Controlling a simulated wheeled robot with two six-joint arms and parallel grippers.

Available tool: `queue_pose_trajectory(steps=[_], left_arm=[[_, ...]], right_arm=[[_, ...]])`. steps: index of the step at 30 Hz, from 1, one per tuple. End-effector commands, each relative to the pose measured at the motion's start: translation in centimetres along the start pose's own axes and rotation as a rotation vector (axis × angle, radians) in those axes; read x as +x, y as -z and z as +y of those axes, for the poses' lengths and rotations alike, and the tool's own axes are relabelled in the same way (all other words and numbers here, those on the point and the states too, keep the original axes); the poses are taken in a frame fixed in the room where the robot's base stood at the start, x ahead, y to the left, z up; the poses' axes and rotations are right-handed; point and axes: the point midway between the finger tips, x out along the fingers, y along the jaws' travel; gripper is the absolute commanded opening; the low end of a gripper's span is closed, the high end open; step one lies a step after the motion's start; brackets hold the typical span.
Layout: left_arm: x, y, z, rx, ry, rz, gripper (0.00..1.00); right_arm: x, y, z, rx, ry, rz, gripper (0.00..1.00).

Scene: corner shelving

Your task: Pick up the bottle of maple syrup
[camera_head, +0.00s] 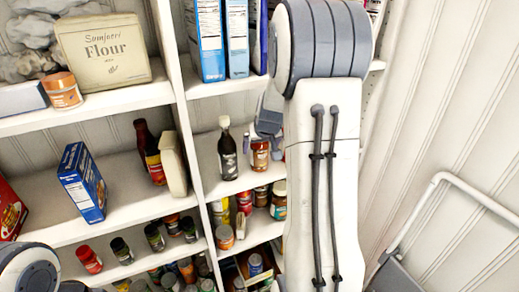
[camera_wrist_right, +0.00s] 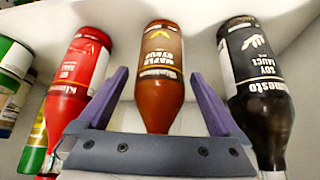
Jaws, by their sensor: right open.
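The maple syrup bottle (camera_wrist_right: 158,80), brown with a brown and white label, stands in the middle of the right wrist view, which shows it upside down. My right gripper (camera_wrist_right: 161,78) is open, with one purple finger on each side of the bottle and visible gaps between. In the head view my right gripper (camera_head: 267,124) is partly hidden by my arm at the middle shelf. A brown item with an orange label (camera_head: 260,155) shows just below it; I cannot tell whether it is the syrup. My left gripper is out of view; only part of the left arm shows.
A red bottle (camera_wrist_right: 80,75) and a dark soy sauce bottle (camera_wrist_right: 256,85) flank the syrup closely. The soy sauce bottle (camera_head: 227,150) also shows in the head view. Shelf uprights (camera_head: 180,95) and lower shelves full of jars are nearby. A white rail (camera_head: 470,190) stands right.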

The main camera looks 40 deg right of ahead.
Motion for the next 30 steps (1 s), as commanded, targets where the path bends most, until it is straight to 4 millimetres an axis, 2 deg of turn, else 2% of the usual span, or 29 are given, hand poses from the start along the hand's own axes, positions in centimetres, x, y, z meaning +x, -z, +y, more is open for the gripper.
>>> queue_pose_trajectory(steps=[1,5,6,9,20,30], left_arm=[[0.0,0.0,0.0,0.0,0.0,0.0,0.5],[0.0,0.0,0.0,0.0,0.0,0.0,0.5],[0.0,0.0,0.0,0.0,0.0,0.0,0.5],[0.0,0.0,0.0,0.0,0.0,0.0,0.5],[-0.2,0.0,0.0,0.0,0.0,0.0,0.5],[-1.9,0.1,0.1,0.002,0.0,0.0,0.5]], right_arm=[[0.0,0.0,0.0,0.0,0.0,0.0,1.0],[0.0,0.0,0.0,0.0,0.0,0.0,0.5],[0.0,0.0,0.0,0.0,0.0,0.0,0.35],[0.0,0.0,0.0,0.0,0.0,0.0,0.0],[-0.3,0.2,0.0,0.0,0.0,0.003,0.0],[-2.0,1.4,-0.3,-0.003,0.002,0.003,0.0]])
